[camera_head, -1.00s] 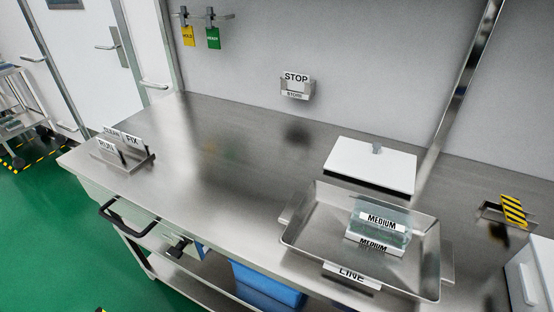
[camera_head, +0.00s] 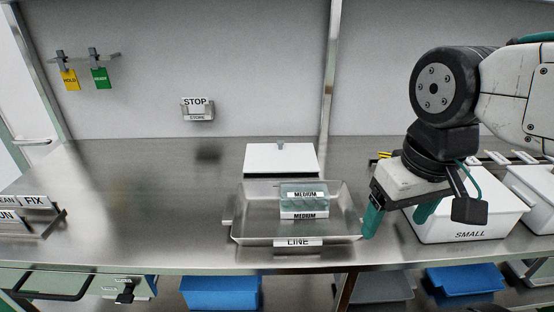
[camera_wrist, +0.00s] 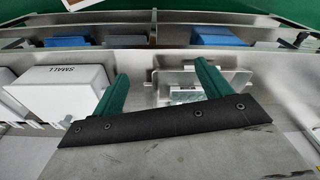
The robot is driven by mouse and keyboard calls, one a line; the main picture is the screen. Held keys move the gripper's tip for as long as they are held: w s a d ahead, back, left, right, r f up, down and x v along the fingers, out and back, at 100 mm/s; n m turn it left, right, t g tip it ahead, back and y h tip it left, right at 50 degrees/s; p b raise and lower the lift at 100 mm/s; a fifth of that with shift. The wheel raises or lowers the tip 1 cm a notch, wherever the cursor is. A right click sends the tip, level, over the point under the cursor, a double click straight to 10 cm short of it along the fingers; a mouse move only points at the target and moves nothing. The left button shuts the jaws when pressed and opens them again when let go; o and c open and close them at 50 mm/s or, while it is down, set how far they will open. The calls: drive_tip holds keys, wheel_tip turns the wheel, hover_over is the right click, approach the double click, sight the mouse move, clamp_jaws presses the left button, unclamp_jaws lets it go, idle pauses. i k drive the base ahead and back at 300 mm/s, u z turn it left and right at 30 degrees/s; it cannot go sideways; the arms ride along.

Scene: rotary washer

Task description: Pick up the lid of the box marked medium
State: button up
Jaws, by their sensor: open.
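A clear box (camera_head: 304,202) with two MEDIUM labels stands in the metal tray (camera_head: 240,228) marked LINE. A white flat lid-like panel (camera_head: 265,158) with a small grey knob lies behind the tray; I cannot tell what is beneath it. My gripper (camera_head: 400,212) is open and empty, pointing down at the tray's right side, in front of the white box. In the wrist view, my gripper's green fingers (camera_wrist: 163,82) are spread apart, with part of the tray (camera_wrist: 235,82) showing beyond and between them.
A white box marked SMALL (camera_head: 465,222) stands right of the tray; it also shows in the wrist view (camera_wrist: 62,92). Another white box (camera_head: 535,190) is at the right edge. Sign holders (camera_head: 30,212) stand at left. The bench's left middle (camera_head: 130,180) is clear. Blue bins (camera_head: 220,292) sit below.

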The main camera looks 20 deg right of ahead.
sight(279, 157)
drive_tip(key=z, duration=1.8)
drive_tip(key=k, duration=1.25)
drive_tip(key=u, duration=1.25)
drive_tip(key=i, duration=1.4)
drive_tip(key=u, duration=0.1)
